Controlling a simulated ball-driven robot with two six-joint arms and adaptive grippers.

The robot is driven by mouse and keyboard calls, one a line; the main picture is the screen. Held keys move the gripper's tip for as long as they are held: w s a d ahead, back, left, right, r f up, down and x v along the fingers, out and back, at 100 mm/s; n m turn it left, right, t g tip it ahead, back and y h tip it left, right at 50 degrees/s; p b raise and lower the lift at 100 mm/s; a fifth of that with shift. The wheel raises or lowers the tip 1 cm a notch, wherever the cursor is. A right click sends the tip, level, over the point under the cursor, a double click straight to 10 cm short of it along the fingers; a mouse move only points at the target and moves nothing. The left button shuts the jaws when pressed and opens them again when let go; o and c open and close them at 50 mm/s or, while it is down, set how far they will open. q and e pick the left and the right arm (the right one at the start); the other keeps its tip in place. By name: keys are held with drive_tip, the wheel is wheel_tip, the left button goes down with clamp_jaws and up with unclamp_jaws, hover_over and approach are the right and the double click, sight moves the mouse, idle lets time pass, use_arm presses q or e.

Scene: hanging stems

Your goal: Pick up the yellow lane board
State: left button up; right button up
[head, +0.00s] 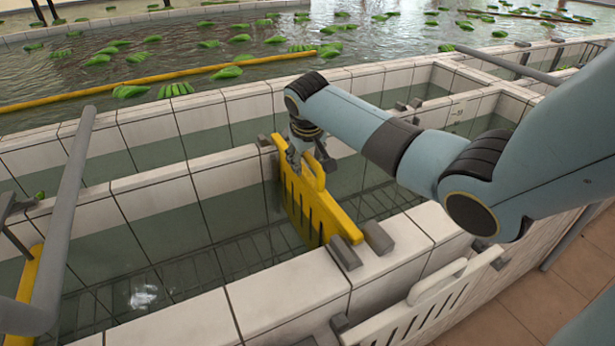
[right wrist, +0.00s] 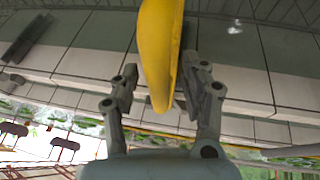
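The yellow lane board (head: 325,212) is a slotted panel with a handle on top. It stands upright across a tiled water channel, its near end by grey brackets on the wall. My right gripper (head: 297,152) is at the top of the board, near its handle. In the right wrist view the yellow board (right wrist: 160,50) passes between the two fingers of my right gripper (right wrist: 158,88). The fingers are apart, with a clear gap on the left side; contact on the right side is unclear. My left gripper is not in view.
A white slotted board (head: 415,312) hangs on the outside of the near wall. White tiled walls (head: 155,195) divide the water channels. A grey rail (head: 68,215) crosses at the left. Behind, green bunches (head: 175,89) float beside a yellow boom (head: 150,80).

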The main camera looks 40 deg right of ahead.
clamp_jaws()
